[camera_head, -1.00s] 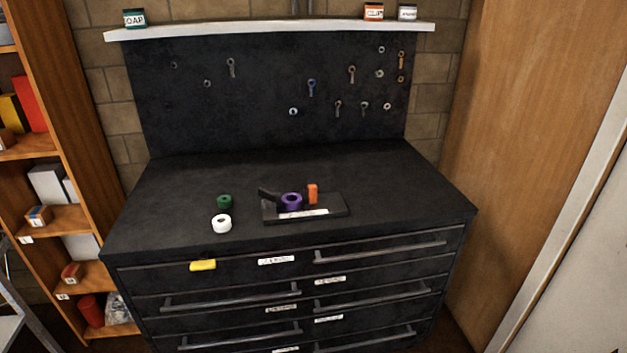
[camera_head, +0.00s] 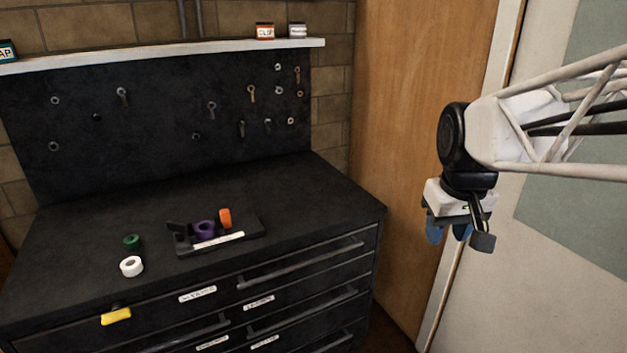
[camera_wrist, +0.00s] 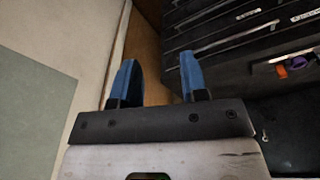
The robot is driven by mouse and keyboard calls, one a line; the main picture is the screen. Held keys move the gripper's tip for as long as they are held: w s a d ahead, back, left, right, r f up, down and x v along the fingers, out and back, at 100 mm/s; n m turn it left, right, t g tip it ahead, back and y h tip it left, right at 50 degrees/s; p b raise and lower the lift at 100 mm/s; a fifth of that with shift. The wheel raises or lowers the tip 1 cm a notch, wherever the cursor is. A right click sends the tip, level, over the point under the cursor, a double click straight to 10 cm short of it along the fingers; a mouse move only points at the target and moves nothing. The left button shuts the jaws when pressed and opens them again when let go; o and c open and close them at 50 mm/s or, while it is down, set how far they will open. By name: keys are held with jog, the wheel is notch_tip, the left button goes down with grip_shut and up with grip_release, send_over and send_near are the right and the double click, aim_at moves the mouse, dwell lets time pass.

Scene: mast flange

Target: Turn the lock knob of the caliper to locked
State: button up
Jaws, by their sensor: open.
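On the black bench top lies a dark fixture that seems to be the caliper; its base plate (camera_head: 248,239) bears a white label strip. On it are a purple ring (camera_head: 205,228), an orange upright knob-like part (camera_head: 225,217) and a black angled piece (camera_head: 178,231). I cannot tell the lock knob's setting. In the wrist view the orange part (camera_wrist: 282,71) and purple ring (camera_wrist: 298,62) show small at the right edge. My gripper (camera_head: 448,233) hangs in the air right of the bench, far from the fixture. Its blue fingers (camera_wrist: 158,76) are apart with nothing between them.
A green roll (camera_head: 132,241) and a white roll (camera_head: 131,266) stand left of the fixture. A yellow piece (camera_head: 116,316) is on the drawer front. A pegboard (camera_head: 160,130) with hanging tools and a shelf (camera_head: 170,52) rise behind. A wooden panel (camera_head: 400,130) stands to the right.

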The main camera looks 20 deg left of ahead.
jog(key=w+a+n, duration=0.4)
jog(key=w+a, duration=0.7)
jog(key=a, duration=0.5)
jog(key=n+g, duration=0.2)
jog(key=n, duration=0.7)
send_over(176, 223)
jog(key=f, duration=1.4)
jog(key=shift+w+d, duration=0.15)
jog(key=shift+d, duration=0.25)
jog(key=shift+a+f, duration=0.25)
jog(key=shift+a, duration=0.15)
jog(key=shift+f, duration=0.15)
jog(key=shift+f, duration=3.75)
grip_shut()
